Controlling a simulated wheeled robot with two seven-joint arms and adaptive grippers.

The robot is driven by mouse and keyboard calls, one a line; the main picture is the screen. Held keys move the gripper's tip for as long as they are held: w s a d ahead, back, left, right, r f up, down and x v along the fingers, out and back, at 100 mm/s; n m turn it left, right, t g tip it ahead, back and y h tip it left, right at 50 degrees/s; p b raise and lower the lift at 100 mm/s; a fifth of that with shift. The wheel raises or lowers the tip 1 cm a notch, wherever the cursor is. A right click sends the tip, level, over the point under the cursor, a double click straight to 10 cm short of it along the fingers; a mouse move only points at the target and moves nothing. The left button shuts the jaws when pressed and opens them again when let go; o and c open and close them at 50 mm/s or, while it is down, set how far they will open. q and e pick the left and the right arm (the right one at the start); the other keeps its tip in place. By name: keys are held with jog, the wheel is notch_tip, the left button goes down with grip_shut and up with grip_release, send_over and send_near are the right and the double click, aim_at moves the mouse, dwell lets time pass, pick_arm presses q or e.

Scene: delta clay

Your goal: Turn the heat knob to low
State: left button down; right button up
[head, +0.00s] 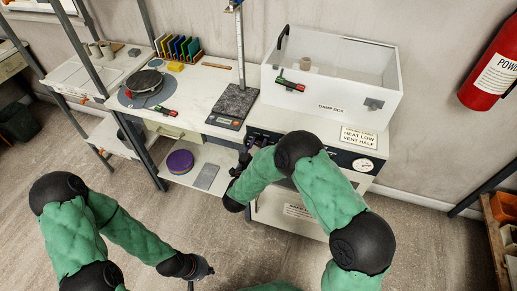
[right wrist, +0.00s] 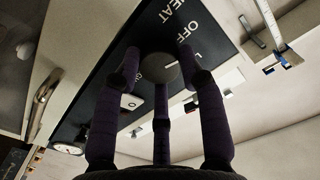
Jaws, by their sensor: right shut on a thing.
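The heat knob (right wrist: 158,70) is a round grey knob on a black panel (right wrist: 93,70) in the right wrist view. Its white pointer line aims right, roughly toward a partly hidden label starting with "L"; "OFF" and "HEAT" are printed above. My right gripper (right wrist: 160,75) has its dark fingers closed around the knob. In the head view my right gripper (head: 240,168) is at the left end of the cabinet's front panel, and my arm hides the knob. My left gripper (head: 203,271) hangs low over the floor, away from the cabinet; its fingers are unclear.
A card (head: 358,138) above the panel reads "HEAT LOW, VENT HALF". A dial gauge (head: 363,165) is at the panel's right. The white damp box (head: 335,107) stands on top. A scale (head: 232,105) and bench (head: 200,100) are left. Floor is clear near my left gripper.

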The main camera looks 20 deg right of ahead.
jog(key=m+b, duration=0.2)
jog(key=m, duration=0.2)
jog(key=shift+w+r+m+b, duration=0.15)
jog(key=shift+r+m+b, duration=0.15)
jog(key=shift+m+b, duration=0.1)
jog(key=shift+d+r+m+b, duration=0.1)
jog(key=shift+d+m+b, duration=0.05)
jog(key=shift+m+b, duration=1.55)
jog(key=shift+m, duration=0.5)
jog(key=o, duration=1.1)
jog(key=shift+d, duration=0.1)
jog(key=shift+f, duration=0.2)
jog(key=shift+s+a, duration=0.3)
jog(key=shift+s, duration=0.05)
jog(key=v, duration=1.1)
jog(key=shift+s, duration=0.15)
